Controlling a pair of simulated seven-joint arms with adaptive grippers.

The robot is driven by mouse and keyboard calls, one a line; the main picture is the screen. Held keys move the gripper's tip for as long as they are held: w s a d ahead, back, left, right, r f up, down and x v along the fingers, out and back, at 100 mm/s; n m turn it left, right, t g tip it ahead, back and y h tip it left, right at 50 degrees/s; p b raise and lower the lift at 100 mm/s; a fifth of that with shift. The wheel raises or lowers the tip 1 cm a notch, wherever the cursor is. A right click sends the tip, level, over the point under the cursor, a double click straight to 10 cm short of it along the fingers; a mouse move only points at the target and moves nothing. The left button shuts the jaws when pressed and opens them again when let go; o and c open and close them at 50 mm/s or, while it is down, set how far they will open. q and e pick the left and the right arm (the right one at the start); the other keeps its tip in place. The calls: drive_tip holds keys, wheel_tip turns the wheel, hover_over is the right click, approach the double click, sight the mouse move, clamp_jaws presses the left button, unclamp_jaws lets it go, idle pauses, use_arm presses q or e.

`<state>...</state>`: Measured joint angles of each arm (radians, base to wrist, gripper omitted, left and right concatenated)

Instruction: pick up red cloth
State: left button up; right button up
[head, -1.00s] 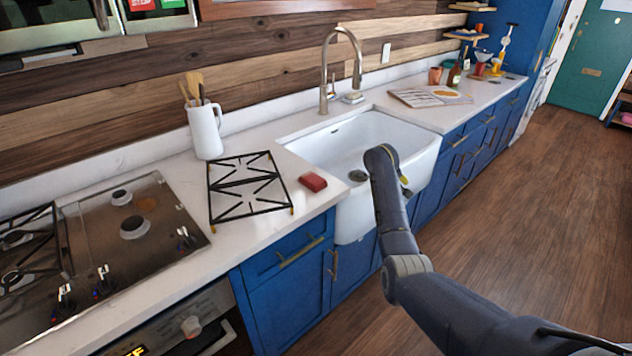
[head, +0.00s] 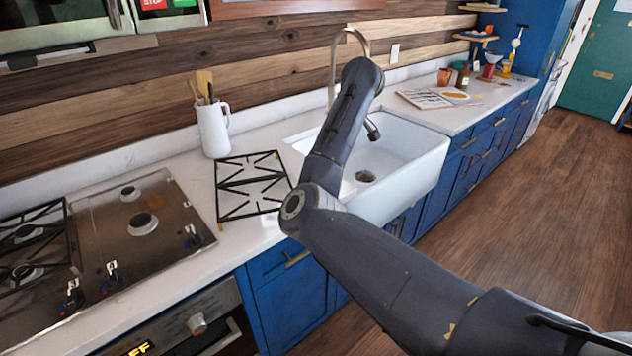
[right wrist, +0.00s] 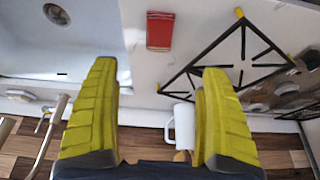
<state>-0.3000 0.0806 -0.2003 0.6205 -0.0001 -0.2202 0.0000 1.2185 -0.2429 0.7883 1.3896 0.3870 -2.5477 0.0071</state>
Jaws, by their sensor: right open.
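The red cloth (right wrist: 160,30) is a small folded red block lying flat on the white counter beside the black grate. It shows in the right wrist view at the top middle; in the head view my right arm hides it. My right gripper (right wrist: 158,68) has yellow fingers spread wide with nothing between them. In the right wrist view the cloth lies beyond the fingertips, roughly in line with the gap and apart from both fingers. My left gripper is in neither view.
The black grate (head: 250,184) lies beside the cloth, and the white sink (head: 415,150) is on its other side. A white pitcher with utensils (head: 213,130) stands behind the grate. A cooktop (head: 105,220) is at left. A faucet (head: 334,65) rises behind my arm.

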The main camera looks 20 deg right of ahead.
drive_tip(key=x, duration=1.2)
drive_tip(key=shift+a, duration=0.1)
drive_tip(key=x, duration=0.4)
drive_tip(key=shift+w, duration=0.2)
drive_tip(key=shift+w+f, duration=0.2)
drive_tip(key=shift+f, duration=0.3)
drive_tip(key=shift+f, duration=0.25)
drive_tip(key=shift+c, duration=0.4)
drive_tip(key=c, duration=1.1)
